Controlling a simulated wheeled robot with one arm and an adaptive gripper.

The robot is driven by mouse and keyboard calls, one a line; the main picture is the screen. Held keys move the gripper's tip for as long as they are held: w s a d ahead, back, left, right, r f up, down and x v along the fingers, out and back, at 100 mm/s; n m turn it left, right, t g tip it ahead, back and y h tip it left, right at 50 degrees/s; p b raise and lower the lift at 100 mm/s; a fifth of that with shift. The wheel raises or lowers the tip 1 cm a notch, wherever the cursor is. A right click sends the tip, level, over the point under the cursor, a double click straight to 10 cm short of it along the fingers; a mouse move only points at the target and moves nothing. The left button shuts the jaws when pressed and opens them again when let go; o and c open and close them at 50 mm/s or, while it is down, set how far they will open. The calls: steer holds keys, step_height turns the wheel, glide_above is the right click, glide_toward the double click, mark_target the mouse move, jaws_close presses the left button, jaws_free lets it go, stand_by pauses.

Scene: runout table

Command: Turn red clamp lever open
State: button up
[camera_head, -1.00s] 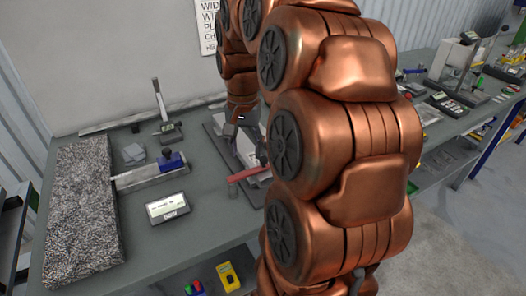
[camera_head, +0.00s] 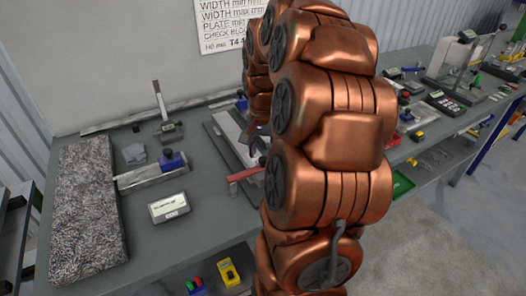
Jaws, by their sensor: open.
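The red clamp lever (camera_head: 246,174) lies across the front of a light metal fixture (camera_head: 232,135) on the grey bench. My gripper (camera_head: 254,137) shows only in part, as a dark grey shape above the fixture, behind the lever. It is open and appears apart from the lever. My copper arm hides the right side of the fixture and most of the gripper.
A granite plate (camera_head: 88,210) lies at the bench's left. A slide with a blue block (camera_head: 172,161), a small display (camera_head: 169,207) and an upright gauge stand (camera_head: 167,126) are left of the fixture. Bare bench surface lies in front of the display.

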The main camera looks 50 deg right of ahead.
steer(key=shift+f, duration=0.55)
steer(key=shift+c, duration=0.3)
jaws_close()
